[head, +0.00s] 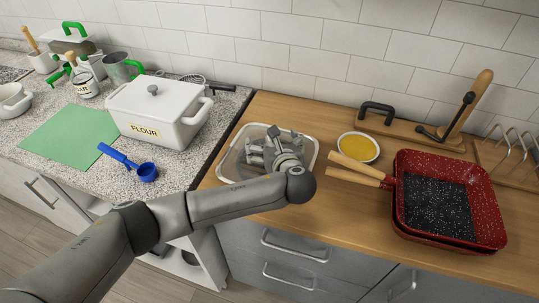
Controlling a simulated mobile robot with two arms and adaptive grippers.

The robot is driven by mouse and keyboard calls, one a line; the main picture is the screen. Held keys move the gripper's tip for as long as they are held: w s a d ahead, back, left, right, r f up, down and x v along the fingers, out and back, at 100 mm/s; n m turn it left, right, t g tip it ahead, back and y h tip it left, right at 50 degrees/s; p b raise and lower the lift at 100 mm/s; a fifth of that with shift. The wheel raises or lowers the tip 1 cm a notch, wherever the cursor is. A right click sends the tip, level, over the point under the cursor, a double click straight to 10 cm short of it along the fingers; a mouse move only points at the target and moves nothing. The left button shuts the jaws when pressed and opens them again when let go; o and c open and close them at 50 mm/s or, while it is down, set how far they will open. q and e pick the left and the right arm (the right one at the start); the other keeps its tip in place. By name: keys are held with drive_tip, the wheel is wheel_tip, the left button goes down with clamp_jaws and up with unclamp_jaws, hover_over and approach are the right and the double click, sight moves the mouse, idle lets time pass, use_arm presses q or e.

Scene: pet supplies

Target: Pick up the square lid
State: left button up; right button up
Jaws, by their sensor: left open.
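A square see-through piece with a pale rim, which looks like the square lid (227,170), lies at the left end of the wooden counter in the head view. My left gripper (268,145) is over the middle of it, with its fingers apart. The gripper and forearm hide much of the lid's centre and near right side. I cannot tell whether the fingers touch the lid. My right gripper is not in view.
A white flour box (165,108) and a blue measuring scoop (147,172) are on the speckled counter to the left. A bowl of yellow contents (358,147) and red square pans (490,215) stand to the right. Bare wood (340,205) lies between lid and pans.

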use_arm(q)
drive_tip(key=shift+s, duration=0.15)
clamp_jaws()
idle(0.4)
drive_tip(key=shift+f, duration=0.1)
